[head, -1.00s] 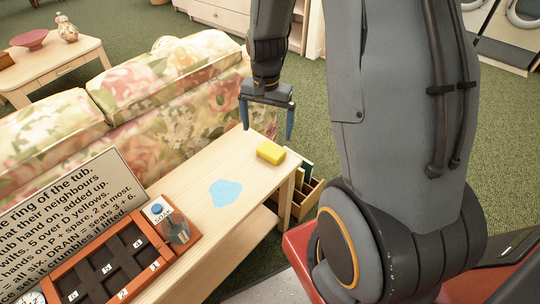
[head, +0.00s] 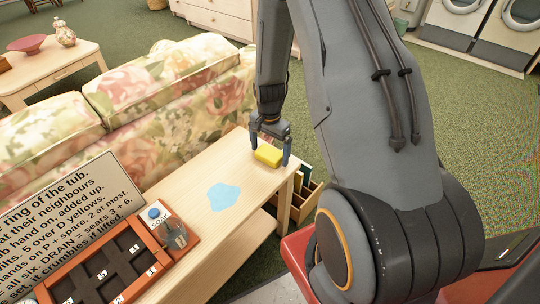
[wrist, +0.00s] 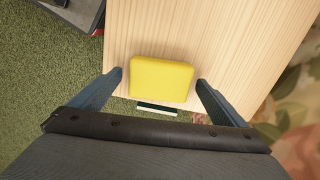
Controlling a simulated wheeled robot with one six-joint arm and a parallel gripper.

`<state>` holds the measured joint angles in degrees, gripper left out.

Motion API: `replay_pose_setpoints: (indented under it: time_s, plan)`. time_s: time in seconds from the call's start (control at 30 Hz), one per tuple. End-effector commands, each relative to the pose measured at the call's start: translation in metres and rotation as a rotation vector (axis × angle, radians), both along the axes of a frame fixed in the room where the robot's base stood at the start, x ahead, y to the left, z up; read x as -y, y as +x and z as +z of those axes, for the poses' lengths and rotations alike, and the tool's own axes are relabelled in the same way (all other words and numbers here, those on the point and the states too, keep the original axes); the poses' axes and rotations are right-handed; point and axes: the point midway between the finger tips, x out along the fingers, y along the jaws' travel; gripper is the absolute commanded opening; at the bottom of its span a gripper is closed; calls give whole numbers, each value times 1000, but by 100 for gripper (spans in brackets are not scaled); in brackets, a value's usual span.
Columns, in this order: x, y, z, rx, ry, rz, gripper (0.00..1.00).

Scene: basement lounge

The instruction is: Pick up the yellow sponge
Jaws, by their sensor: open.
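The yellow sponge (head: 268,155) lies on the light wooden console table (head: 207,178), close to its far right end. In the wrist view the sponge (wrist: 161,79) lies flat on the wood near the table's end edge. My gripper (head: 270,157) is low over the table at the sponge, with its blue fingers apart. In the wrist view my gripper (wrist: 160,80) has one finger on each side of the sponge, with a gap visible on both sides.
A light blue patch (head: 223,196) lies on the tabletop. An orange-brown tray with numbered slots (head: 150,262) and a text sign (head: 75,210) stand at the near left. A floral sofa (head: 180,75) runs along the table's back. A wooden divided box (head: 305,198) is beyond the table's end.

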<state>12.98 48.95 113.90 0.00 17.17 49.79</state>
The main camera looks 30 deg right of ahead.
Motion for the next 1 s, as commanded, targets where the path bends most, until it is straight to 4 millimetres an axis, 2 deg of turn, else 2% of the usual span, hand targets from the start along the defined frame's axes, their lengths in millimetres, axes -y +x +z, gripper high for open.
replay_pose_setpoints:
  time_s: [0.3, 0.37, 0.57, 0.83, 1.0]
  plan:
    - [0, 0, -6, 0, 0, 1, 96]
    - [0, 0, -6, 0, 0, 1, 88]
    - [0, 0, -6, 0, 0, 1, 54]
    - [0, 0, -5, 1, 0, 1, 52]
    - [0, 1, 3, 1, 0, 1, 52]
